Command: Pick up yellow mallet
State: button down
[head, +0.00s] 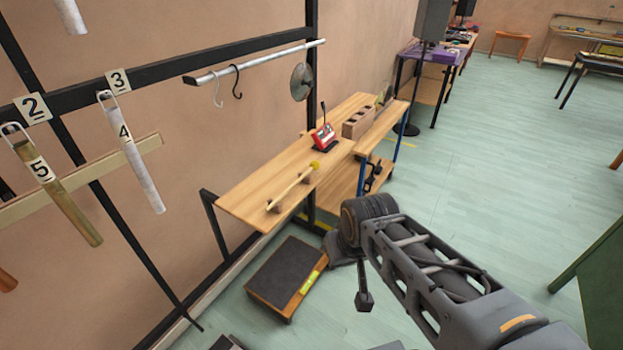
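The yellow mallet (293,186) lies on the wooden bench against the wall. It has a light wooden stick and a round yellow head at its far right end, and it seems to rest on small wooden supports. My arm reaches in from the lower right. My gripper (364,300) hangs at the end of the arm, low and to the right of the bench, apart from the mallet. The gripper is small and dark here, and I cannot tell whether its fingers are open.
The wooden bench (245,196) also holds a red device (323,137) and a wooden block with holes (358,122). A low dark-topped step (285,272) stands on the floor before it. Numbered tubes (135,160) hang at left. Open floor (480,150) lies to the right.

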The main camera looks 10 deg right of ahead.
aim_at(314, 165)
jog(key=z, duration=0.95)
jog(key=i, duration=1.45)
jog(key=u, duration=2.75)
